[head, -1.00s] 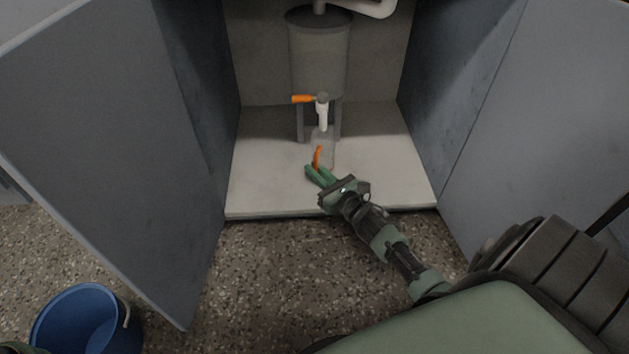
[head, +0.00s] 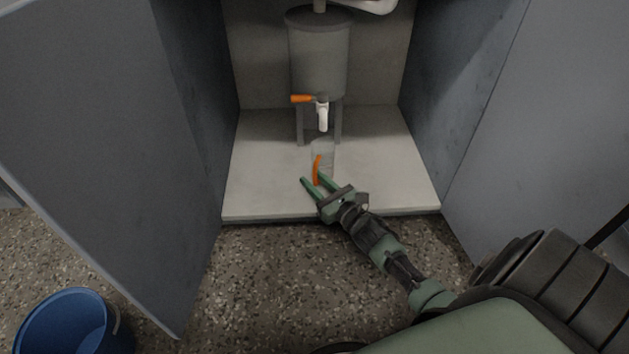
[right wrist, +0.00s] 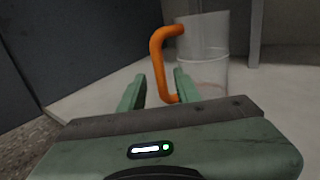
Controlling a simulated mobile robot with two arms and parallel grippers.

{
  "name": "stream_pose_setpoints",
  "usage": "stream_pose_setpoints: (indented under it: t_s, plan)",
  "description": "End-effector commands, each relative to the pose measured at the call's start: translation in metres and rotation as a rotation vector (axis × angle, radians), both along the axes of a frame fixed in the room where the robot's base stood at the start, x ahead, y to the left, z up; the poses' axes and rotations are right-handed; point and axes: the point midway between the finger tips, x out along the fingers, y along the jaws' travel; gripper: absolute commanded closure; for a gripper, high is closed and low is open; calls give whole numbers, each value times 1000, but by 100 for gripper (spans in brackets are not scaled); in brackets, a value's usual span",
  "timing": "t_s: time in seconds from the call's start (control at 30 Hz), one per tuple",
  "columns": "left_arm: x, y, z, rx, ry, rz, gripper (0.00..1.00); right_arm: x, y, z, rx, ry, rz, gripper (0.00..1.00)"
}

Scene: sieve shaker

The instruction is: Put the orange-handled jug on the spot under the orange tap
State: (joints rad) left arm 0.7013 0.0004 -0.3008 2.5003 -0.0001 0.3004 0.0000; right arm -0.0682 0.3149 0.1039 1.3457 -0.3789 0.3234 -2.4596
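The clear jug (head: 324,149) with its orange handle (head: 317,170) stands upright on the cabinet floor, in front of and below the tap. The tap has an orange lever (head: 301,98) and a white spout (head: 323,118). My right gripper (head: 312,180) is open at the handle. In the right wrist view, the orange handle (right wrist: 158,62) passes between the two spread green fingers (right wrist: 158,88), nearer the right one, and the jug body (right wrist: 204,50) is beyond. The spot under the tap cannot be made out. My left gripper is not in view.
The tap belongs to a grey tank (head: 319,55) on legs inside the cabinet. Open cabinet doors stand at left (head: 100,130) and right (head: 550,130). The cabinet floor (head: 265,180) is clear around the jug. A blue bucket (head: 65,325) stands on the ground at lower left.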

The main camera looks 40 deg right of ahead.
Motion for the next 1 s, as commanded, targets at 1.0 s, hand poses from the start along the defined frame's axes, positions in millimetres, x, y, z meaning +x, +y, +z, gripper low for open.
stream_pose_setpoints:
  t_s: [1.0]
  plan:
    - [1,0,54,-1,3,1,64,-121,-4,3,0,0,0,67]
